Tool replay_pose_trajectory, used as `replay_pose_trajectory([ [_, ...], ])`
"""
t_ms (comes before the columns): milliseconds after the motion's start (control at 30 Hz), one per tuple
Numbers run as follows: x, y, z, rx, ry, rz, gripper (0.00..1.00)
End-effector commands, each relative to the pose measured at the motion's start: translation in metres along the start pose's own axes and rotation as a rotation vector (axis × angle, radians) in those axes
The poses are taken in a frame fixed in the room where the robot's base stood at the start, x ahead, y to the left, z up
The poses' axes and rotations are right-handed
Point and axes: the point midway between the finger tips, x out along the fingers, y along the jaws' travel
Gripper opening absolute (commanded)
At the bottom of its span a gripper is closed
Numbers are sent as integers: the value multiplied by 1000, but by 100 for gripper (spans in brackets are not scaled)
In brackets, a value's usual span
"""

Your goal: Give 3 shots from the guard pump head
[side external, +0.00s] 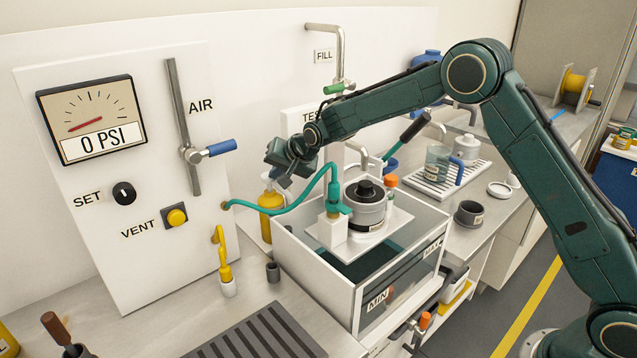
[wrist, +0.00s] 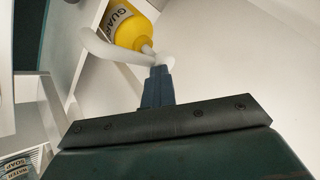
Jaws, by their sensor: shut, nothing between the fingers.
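The guard bottle is yellow with a white label and shows in the wrist view (wrist: 130,28), partly cut off by the top edge. Its white pump head (wrist: 165,60) with a long curved spout (wrist: 105,48) lies right at my fingertips. My gripper (wrist: 158,75) is shut and empty, its fingers pointing at the pump head. I cannot tell whether they touch it. In the side view the yellow bottle (side external: 271,204) stands behind the white tank, and my gripper (side external: 284,180) is just above it, hiding part of the pump head.
A teal hose (side external: 290,207) runs from the wall panel past the bottle to the press on the white tank (side external: 312,283). The gauge (side external: 92,120) reads 0 PSI. A soap-labelled container (wrist: 20,168) shows at the wrist view's lower left.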

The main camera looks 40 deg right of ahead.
Motion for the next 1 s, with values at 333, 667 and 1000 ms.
replay_pose_trajectory([
  [333,-1,0,0,0,-3,3,0],
  [667,-6,-4,-5,1,2,1,0],
  [1000,-17,-12,-14,1,5,-2,0],
])
